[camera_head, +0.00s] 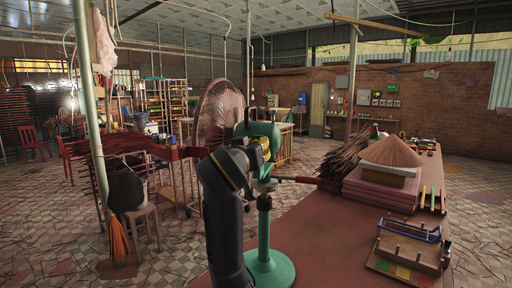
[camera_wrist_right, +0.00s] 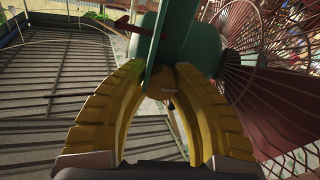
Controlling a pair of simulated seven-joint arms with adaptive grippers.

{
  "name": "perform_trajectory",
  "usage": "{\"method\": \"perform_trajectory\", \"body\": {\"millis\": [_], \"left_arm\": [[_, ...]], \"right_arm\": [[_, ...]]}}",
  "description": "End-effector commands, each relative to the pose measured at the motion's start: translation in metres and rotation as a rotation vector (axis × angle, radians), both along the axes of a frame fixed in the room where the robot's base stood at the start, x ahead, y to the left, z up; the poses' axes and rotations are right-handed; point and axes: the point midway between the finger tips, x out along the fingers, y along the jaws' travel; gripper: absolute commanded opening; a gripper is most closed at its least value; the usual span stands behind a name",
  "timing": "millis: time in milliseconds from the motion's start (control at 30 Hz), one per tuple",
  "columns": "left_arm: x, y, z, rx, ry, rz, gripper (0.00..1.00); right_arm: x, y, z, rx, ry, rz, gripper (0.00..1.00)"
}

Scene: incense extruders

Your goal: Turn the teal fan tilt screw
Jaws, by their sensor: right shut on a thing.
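The teal fan stands on the red-brown table, its round base (camera_head: 270,268) and post (camera_head: 264,225) below its motor housing (camera_head: 262,135). Its wire cage (camera_head: 220,112) faces back left; in the right wrist view the cage (camera_wrist_right: 270,85) fills the right side. My right gripper (camera_head: 266,152) is at the joint below the housing. In the wrist view its yellow fingers (camera_wrist_right: 160,80) close at the teal neck (camera_wrist_right: 174,40), on a small tan piece (camera_wrist_right: 160,88), seemingly the tilt screw. The fingers hide most of it. My left gripper is not in view.
Right of the fan, a dark red rod (camera_head: 298,180) sticks out near incense bundles (camera_head: 345,160). A wooden rack (camera_head: 410,248) stands at front right. The table's front middle (camera_head: 335,240) is clear.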

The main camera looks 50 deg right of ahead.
Motion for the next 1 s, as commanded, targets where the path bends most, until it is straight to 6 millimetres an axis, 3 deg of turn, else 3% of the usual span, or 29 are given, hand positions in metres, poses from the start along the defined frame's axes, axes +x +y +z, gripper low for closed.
{"method": "perform_trajectory", "body": {"millis": [167,200,433,767,1000], "left_arm": [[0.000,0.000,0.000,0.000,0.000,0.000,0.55],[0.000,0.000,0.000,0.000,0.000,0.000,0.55],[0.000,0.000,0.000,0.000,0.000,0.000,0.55],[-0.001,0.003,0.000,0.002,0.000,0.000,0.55],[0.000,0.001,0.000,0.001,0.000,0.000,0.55]], "right_arm": [[0.000,0.000,0.003,-0.003,-0.007,0.003,0.00],[0.000,0.000,0.003,-0.003,-0.007,0.003,0.27],[0.000,0.000,0.002,-0.002,-0.005,0.002,0.54],[-0.001,0.003,0.001,0.000,-0.004,0.002,0.55],[-0.011,0.027,0.001,0.000,-0.006,0.005,0.55]]}}
